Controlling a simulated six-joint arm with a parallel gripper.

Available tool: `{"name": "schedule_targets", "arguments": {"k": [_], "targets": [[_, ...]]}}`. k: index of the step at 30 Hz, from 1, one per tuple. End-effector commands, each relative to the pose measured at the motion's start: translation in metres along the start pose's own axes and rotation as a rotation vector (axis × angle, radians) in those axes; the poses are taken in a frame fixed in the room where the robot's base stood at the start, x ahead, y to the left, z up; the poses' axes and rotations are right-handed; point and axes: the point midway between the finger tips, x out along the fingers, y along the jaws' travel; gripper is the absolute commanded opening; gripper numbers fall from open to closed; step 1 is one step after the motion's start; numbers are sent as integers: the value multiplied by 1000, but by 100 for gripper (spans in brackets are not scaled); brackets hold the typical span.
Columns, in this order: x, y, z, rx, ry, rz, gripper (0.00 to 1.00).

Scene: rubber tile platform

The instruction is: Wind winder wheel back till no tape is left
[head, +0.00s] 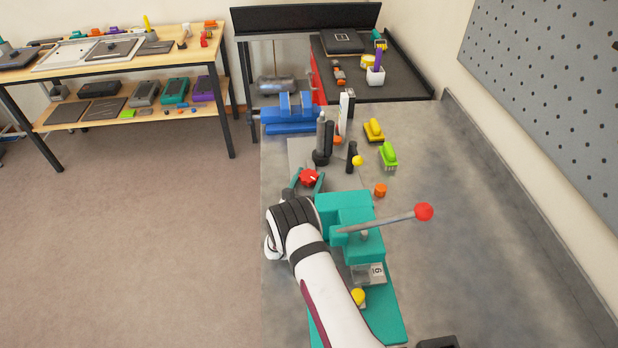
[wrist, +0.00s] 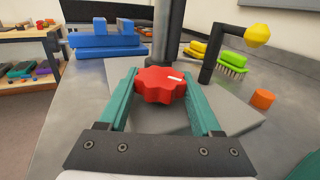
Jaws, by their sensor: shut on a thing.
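The winder wheel is a red lobed knob (head: 310,177) with a short white mark on top. It sits over a grey plate (wrist: 235,117). In the wrist view the red knob (wrist: 158,87) lies between the two teal fingers of my gripper (wrist: 162,76), with its white mark toward the right. My gripper (head: 307,181) is shut on the knob, one finger on each side. No tape can be made out in either view; what lies under the knob is hidden.
Behind the knob stand a dark post (wrist: 168,35) and a blue vise (head: 290,118). A black bent lever with a yellow knob (head: 358,160) and an orange piece (head: 380,190) stand to the right. A teal press (head: 350,215) with a red-tipped handle is close beside my arm.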

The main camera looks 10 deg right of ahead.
Motion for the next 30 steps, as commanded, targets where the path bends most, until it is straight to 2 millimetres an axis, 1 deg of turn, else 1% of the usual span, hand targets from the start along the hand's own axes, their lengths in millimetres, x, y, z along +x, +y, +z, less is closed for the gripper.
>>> {"name": "schedule_targets", "arguments": {"k": [4, 5, 9, 10, 17, 20, 23, 27, 30], "targets": [[0, 0, -1, -1, 2, 0, 10], [0, 0, 0, -1, 2, 0, 69], [0, 0, 0, -1, 1, 0, 94], [0, 0, 0, -1, 1, -1, 96], [0, 0, 0, -1, 0, -1, 96], [0, 1, 0, 1, -1, -30, 96], [0, 2, 0, 4, -2, -128, 96], [0, 1, 0, 6, -3, -322, 96], [-1, 0, -2, 3, 0, -420, 96]]}}
